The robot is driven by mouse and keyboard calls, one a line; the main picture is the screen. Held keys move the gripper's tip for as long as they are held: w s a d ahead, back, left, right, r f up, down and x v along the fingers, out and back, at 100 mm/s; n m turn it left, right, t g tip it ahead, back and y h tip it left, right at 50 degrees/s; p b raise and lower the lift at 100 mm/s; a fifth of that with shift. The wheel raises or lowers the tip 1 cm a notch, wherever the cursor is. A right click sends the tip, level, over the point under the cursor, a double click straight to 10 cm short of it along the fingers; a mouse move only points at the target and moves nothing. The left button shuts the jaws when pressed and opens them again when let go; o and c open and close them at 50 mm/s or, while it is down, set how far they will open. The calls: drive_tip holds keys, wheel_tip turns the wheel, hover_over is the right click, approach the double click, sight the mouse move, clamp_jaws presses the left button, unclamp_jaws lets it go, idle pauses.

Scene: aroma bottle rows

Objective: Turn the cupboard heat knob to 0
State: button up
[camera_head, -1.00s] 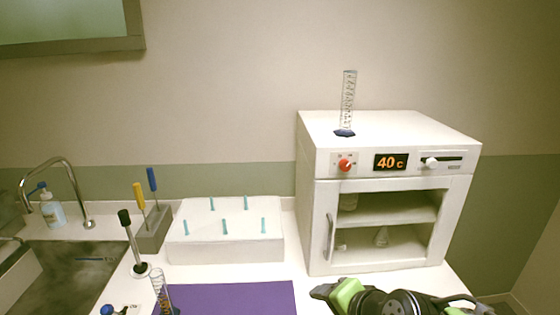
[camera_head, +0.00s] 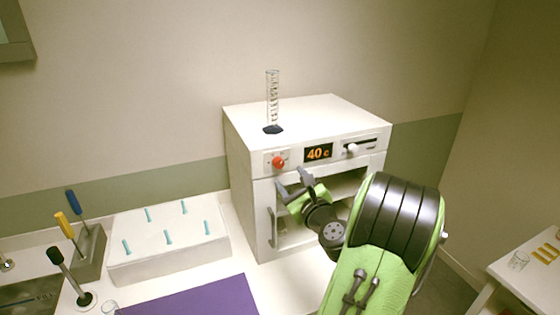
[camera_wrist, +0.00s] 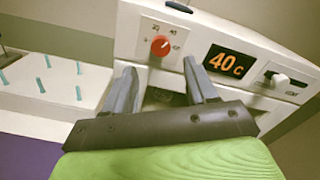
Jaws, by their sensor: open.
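The red heat knob (camera_head: 278,161) sits on the upper left of the white cupboard's (camera_head: 248,127) front panel. It also shows in the wrist view (camera_wrist: 160,46), above and between my fingers. The orange display (camera_head: 318,152) to its right reads 40 C. My gripper (camera_head: 293,179) is open and empty, just below the knob in the head view. In the wrist view its two fingers (camera_wrist: 160,82) point up toward the panel and do not touch the knob. My arm hides part of the cupboard's door and shelves.
A slider (camera_head: 352,148) is at the panel's right. A measuring cylinder (camera_head: 272,100) stands on the cupboard. The door handle (camera_head: 272,228) sticks out below the knob. A white pegged block (camera_head: 168,262) and a purple mat (camera_head: 200,300) lie to the left.

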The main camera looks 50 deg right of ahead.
sight(280, 165)
drive_tip(key=p+x, duration=0.2)
drive_tip(key=x, duration=0.4)
drive_tip(key=shift+w+d+r, duration=0.1)
drive_tip(key=shift+w+r, duration=0.05)
drive_tip(key=shift+w+d, duration=0.1)
drive_tip(key=shift+w, duration=0.05)
drive_tip(key=c, duration=1.1)
drive_tip(key=shift+o, duration=0.2)
